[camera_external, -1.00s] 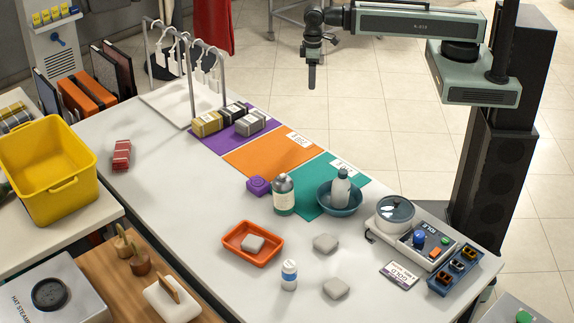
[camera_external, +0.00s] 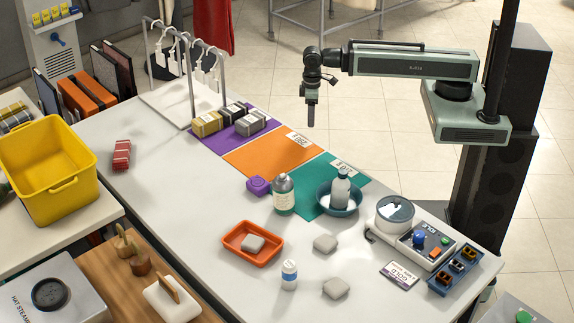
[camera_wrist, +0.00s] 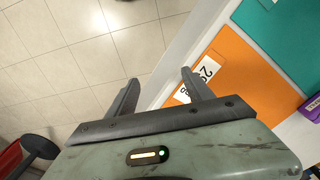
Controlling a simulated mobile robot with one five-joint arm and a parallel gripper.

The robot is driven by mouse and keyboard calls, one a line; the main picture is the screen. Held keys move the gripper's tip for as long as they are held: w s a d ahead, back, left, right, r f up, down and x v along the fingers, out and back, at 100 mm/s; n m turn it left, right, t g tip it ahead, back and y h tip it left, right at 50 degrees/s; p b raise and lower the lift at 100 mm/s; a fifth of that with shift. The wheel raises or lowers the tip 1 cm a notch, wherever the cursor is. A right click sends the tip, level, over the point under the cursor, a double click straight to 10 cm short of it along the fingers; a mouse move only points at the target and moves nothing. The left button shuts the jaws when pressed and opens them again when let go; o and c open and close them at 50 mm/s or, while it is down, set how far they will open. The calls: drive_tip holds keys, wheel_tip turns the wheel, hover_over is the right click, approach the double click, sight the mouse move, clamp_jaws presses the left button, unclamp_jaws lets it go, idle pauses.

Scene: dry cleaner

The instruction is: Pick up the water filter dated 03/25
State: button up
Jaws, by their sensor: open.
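Several wrapped blocks with pale labels sit on the purple mat (camera_external: 217,142) in the external view: a gold one (camera_external: 207,123), a black one (camera_external: 234,112) and a grey one (camera_external: 251,122). They may be the water filters, but I cannot read any date on them. My gripper (camera_external: 310,122) hangs over the floor beyond the table's far edge, right of the blocks and apart from them. In the wrist view my gripper (camera_wrist: 160,76) is open, with nothing between its fingers. The blocks are not visible there.
The orange mat (camera_external: 262,158) and teal mat (camera_external: 310,200) lie beside the purple one. A hanger rack (camera_external: 192,70) stands just behind the blocks. A bottle (camera_external: 283,195), a blue bowl (camera_external: 325,203) and a red tray (camera_external: 240,252) stand nearer. The table's left middle is mostly clear.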

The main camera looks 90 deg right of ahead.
drive_tip(key=shift+o, duration=0.3)
drive_tip(key=shift+n+g, duration=0.3)
drive_tip(key=w+a, duration=0.1)
drive_tip(key=a, duration=0.3)
drive_tip(key=w+a+r+p, duration=0.1)
drive_tip(key=w+a, duration=0.1)
drive_tip(key=a, duration=0.2)
drive_tip(key=w+a+r+p, duration=0.1)
drive_tip(key=w+a, duration=0.1)
drive_tip(key=a, duration=0.2)
drive_tip(key=shift+a+r, duration=0.25)
drive_tip(key=shift+a, duration=0.15)
drive_tip(key=a+r+p, duration=0.1)
drive_tip(key=a+p, duration=0.1)
drive_tip(key=a, duration=0.7)
drive_tip(key=n+t+y+b, duration=0.3)
drive_tip(key=n+y, duration=0.1)
drive_tip(key=n, duration=0.8)
approach(287, 289)
drive_tip(key=shift+w+d+f+b, duration=0.1)
drive_tip(key=shift+d+f+b, duration=0.1)
drive_tip(key=shift+f+b, duration=1)
drive_tip(key=b+x, duration=0.4)
drive_tip(key=x, duration=0.1)
drive_tip(key=shift+w+a+b, duration=0.1)
drive_tip(key=shift+w+b, duration=0.05)
drive_tip(key=shift+b, duration=0.15)
drive_tip(key=shift+r, duration=0.2)
